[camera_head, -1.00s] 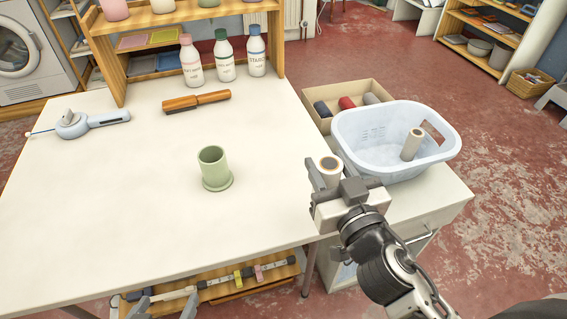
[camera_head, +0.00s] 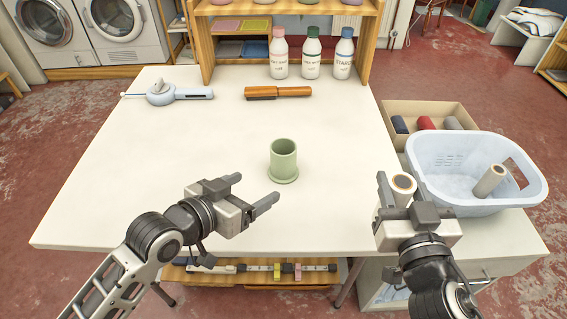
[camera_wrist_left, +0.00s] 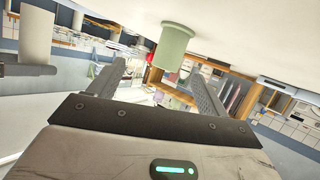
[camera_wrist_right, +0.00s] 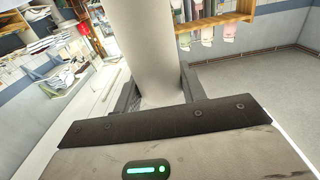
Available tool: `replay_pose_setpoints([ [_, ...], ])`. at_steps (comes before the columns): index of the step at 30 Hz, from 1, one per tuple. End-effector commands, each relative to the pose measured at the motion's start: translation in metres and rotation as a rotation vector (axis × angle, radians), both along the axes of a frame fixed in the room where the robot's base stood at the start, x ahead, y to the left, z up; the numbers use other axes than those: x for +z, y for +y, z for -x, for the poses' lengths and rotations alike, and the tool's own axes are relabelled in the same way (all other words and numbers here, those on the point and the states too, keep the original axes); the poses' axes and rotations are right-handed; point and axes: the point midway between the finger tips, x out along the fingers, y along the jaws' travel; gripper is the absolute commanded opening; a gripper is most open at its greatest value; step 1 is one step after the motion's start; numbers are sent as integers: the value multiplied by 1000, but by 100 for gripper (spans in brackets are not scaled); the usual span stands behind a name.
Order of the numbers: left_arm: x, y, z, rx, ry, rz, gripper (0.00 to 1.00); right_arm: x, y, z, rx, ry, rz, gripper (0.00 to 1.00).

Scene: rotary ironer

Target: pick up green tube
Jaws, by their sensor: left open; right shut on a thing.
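The green tube (camera_head: 284,157) stands upright on the white table, with a wider round base at its foot. It also shows in the left wrist view (camera_wrist_left: 174,46), beyond the fingers. My left gripper (camera_head: 255,192) is open and empty, to the left and near side of the tube, apart from it. My right gripper (camera_head: 397,200) is shut on a pale roll (camera_head: 402,184) with a brown-rimmed end, near the table's right edge. The roll fills the space between the fingers in the right wrist view (camera_wrist_right: 154,45).
A pale blue basket (camera_head: 450,195) with another roll (camera_head: 489,181) stands at the right, before a cardboard box (camera_head: 430,108). The table around the tube is clear.

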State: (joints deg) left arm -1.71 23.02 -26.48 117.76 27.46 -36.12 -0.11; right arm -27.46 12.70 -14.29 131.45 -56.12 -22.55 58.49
Motion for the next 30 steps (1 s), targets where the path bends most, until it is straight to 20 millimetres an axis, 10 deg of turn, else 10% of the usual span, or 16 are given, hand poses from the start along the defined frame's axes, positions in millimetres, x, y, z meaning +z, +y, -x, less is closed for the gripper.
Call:
replay_pose_setpoints([
  [30, -33, -54, -109, -32, -56, -103, 77, 0, 0, 0, 0, 0, 0, 14],
])
